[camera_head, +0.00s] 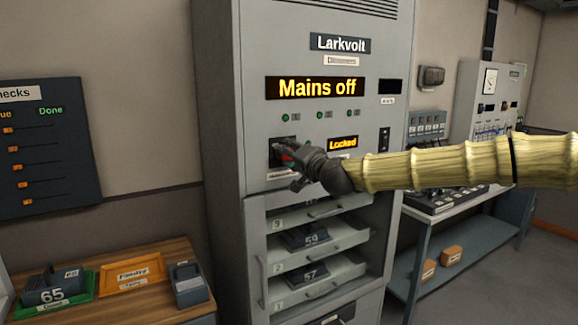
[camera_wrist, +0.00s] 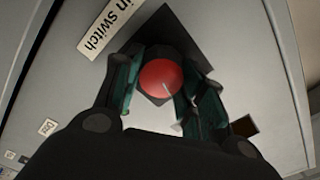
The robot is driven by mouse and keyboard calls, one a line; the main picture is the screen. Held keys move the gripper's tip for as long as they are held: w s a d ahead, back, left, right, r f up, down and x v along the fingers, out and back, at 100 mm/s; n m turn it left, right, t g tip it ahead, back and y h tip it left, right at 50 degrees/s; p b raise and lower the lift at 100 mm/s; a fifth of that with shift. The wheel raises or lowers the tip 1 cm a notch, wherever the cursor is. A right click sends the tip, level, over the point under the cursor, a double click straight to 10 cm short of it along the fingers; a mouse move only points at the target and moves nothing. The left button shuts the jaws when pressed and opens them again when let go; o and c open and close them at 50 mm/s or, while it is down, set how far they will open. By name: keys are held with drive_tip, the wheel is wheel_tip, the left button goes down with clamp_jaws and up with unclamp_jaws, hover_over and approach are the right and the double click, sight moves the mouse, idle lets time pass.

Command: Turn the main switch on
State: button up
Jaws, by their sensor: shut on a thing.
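The main switch is on the front of the tall grey Larkvolt cabinet (camera_head: 220,90). Its red round knob (camera_wrist: 161,78) sits between the fingers of my gripper (camera_wrist: 160,95) in the wrist view, over a dark square plate (camera_wrist: 160,33). A label ending "in Switch" (camera_wrist: 110,27) is beside it. In the head view my gripper (camera_head: 288,160) reaches the switch from the right and covers most of it. My gripper is shut on the red knob. The display (camera_head: 315,87) above reads "Mains off". A smaller display (camera_head: 343,143) reads "Locked".
Below the switch are open shelves with numbered modules (camera_head: 306,238). A wooden bench (camera_head: 150,258) with a green tray and an orange "Faulty" tray (camera_head: 132,274) stands at the left. A checks board (camera_head: 45,150) hangs on the wall. A workbench (camera_head: 480,208) stands at the right.

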drive_tip(key=shift+d+f+m+b, duration=0.1)
drive_tip(key=shift+f+m+b, duration=0.05)
drive_tip(key=shift+m+b, duration=2.55)
drive_tip(key=shift+m, duration=0.5)
drive_tip(key=o, duration=1)
drive_tip(key=v, duration=1.2)
